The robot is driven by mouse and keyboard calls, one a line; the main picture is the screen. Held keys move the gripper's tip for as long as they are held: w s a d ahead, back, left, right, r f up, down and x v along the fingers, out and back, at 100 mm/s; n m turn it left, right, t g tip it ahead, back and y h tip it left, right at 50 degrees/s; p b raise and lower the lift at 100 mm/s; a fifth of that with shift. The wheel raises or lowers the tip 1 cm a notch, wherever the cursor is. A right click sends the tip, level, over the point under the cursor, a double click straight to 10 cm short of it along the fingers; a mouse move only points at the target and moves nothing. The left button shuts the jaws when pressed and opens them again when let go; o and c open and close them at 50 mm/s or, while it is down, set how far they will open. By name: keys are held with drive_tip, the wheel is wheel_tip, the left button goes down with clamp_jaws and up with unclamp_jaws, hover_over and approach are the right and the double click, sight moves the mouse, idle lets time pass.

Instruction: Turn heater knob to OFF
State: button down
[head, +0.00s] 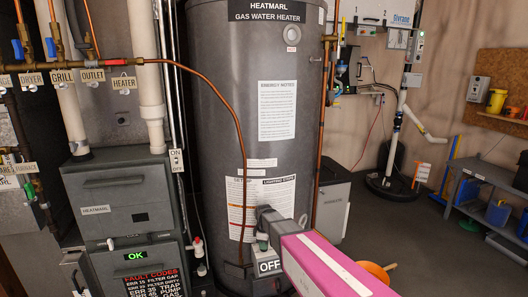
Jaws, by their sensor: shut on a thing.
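The tall grey gas water heater (212,75) stands in the middle of the head view. An OFF label (270,266) hangs low on its front. My pink and white arm reaches in from the bottom right to this spot. My gripper (263,238) is at the heater's lower front, just above the OFF label, by a dark grey block. It is shut on the heater knob, which is mostly hidden. A small greenish part shows there, too small to make out. The knob's pointer and setting cannot be seen.
A grey furnace cabinet (112,185) with a lit OK display (135,255) stands to the left. An orange object (376,271) is beside my arm.

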drive_tip(key=n, duration=0.4)
drive_tip(key=shift+n, duration=0.6)
drive_tip(key=c, duration=1)
unclamp_jaws()
drive_tip(key=shift+r, duration=0.15)
drive_tip(key=shift+r, duration=3.35)
